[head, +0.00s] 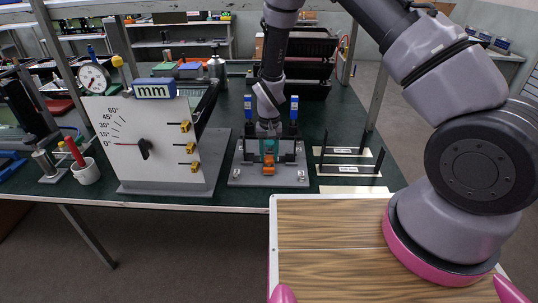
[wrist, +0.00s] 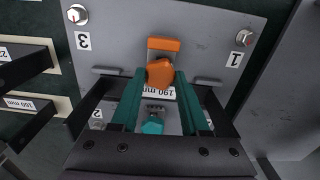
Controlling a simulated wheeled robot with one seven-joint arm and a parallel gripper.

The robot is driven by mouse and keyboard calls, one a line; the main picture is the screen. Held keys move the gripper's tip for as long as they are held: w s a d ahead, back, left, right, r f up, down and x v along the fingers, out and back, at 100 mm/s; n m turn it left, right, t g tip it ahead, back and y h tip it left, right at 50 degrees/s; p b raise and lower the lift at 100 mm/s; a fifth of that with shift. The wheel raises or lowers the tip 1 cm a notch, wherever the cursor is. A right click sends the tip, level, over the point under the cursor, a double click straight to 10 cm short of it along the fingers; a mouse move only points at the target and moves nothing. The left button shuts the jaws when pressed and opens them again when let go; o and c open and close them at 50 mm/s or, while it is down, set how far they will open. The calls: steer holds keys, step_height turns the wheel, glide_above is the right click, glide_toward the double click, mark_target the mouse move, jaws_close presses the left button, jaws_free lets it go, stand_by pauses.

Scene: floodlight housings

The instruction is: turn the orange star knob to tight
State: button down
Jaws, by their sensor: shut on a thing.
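The orange star knob (wrist: 160,72) is on a grey plate (wrist: 210,40), near the middle of the wrist view. It also shows low on the plate's fixture in the head view (head: 268,167). My gripper (wrist: 158,80) reaches down over the plate, with its teal fingers on either side of the knob and shut on it. An orange block (wrist: 164,44) sits just beyond the knob. A teal knob (wrist: 152,126) lies nearer the wrist, between the fingers. The fingers hide the knob's sides, and no tight mark is readable.
Bolts numbered 1 (wrist: 243,37) and 3 (wrist: 77,14) stand at the plate's corners. Blue-topped posts (head: 248,106) flank my wrist. A white dial panel (head: 150,150) stands left, and black brackets (head: 350,160) right. A wood-topped surface (head: 330,235) is in front.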

mark_target(269, 157)
stand_by(0.3)
steer(key=shift+c, duration=2)
jaws_free()
steer(key=shift+r, duration=0.15)
step_height(269, 157, up, 11)
steer(key=shift+f, duration=0.2)
steer(key=shift+r, duration=0.1)
